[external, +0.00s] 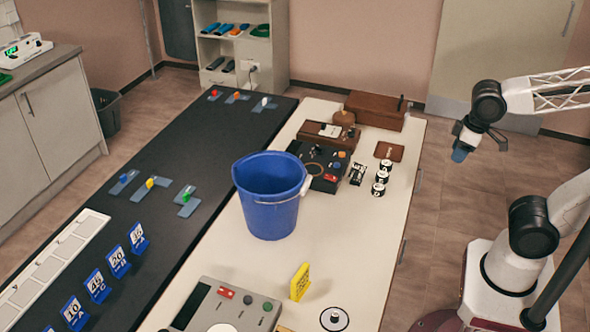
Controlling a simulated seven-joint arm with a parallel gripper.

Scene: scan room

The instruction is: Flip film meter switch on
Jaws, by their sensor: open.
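I cannot tell for certain which device is the film meter. A grey box (238,308) with a dark screen, a red tag-like part (226,293) and small round knobs is cut off by the bottom edge. A black panel device (318,166) with a dial, a red part (331,178) and a blue knob stands farther back, partly hidden by the bucket. Switch positions are too small to read. My gripper (460,154) is small in the view, open and empty, raised at the right beyond the table's edge, apart from both devices.
A blue bucket (270,193) stands mid-table between the devices. A yellow sign (300,282), black-and-white cylinders (380,177) and a brown box (375,110) are also on the white table (345,245). The black strip (155,225) at left holds colored pieces and numbered blue cards.

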